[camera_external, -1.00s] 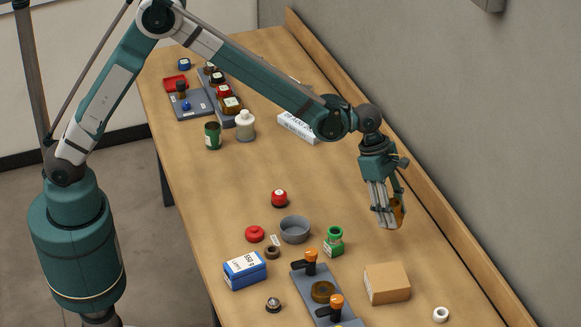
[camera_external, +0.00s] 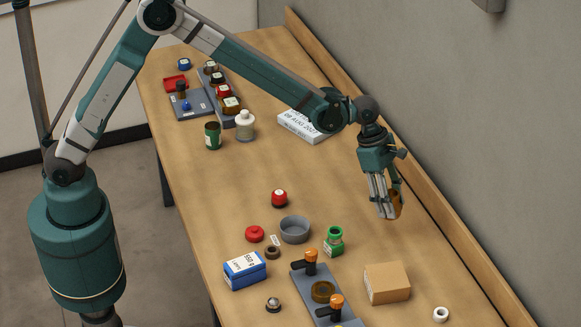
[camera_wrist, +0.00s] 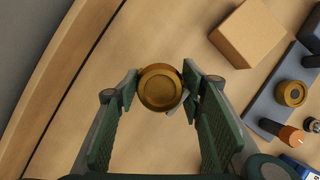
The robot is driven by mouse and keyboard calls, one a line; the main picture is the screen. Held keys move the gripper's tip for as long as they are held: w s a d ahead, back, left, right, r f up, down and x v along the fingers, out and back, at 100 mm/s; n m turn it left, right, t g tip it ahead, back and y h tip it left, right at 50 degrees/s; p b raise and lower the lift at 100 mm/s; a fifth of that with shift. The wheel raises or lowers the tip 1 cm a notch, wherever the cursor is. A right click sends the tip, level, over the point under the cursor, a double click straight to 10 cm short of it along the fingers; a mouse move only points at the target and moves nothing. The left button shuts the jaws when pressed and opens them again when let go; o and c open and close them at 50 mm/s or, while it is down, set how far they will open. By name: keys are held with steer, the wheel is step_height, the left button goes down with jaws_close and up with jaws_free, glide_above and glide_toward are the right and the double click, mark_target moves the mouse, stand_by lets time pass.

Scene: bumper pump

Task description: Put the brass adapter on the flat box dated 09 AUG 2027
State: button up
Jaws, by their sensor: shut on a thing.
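My gripper (camera_external: 386,214) is shut on the brass adapter (camera_external: 397,204) and holds it above the right side of the table. In the wrist view the adapter (camera_wrist: 160,88) shows as a round brass piece with a raised rim, between the two green fingers. A flat white box (camera_external: 301,124) lies farther back on the table, partly hidden behind my arm. Dark print on its top includes "AUG"; the day looks like 08 or 09, and the rest is cut off.
A cardboard box (camera_external: 387,283) and a grey clamp fixture (camera_external: 306,287) holding a brown ring (camera_external: 323,291) stand nearer the front. A wooden ledge (camera_external: 440,205) runs along the wall.

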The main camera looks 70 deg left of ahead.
steer(key=w+a+n, duration=0.1)
steer(key=w+a, duration=0.3)
steer(key=a, duration=1.2)
step_height(320, 180, up, 3)
steer(key=n+t+y+p, duration=0.1)
steer(key=n+p, duration=0.1)
steer(key=n, duration=0.2)
glide_above(309, 123)
steer(key=w+a, duration=0.1)
steer(key=a, duration=0.1)
steer(key=shift+w+a+r, duration=0.1)
steer(key=shift+r, duration=0.1)
steer(key=shift+f, duration=0.1)
steer(key=shift+f, duration=3.05)
steer(key=shift+f, duration=0.1)
steer(key=shift+f, duration=1.8)
steer(key=shift+f, duration=0.1)
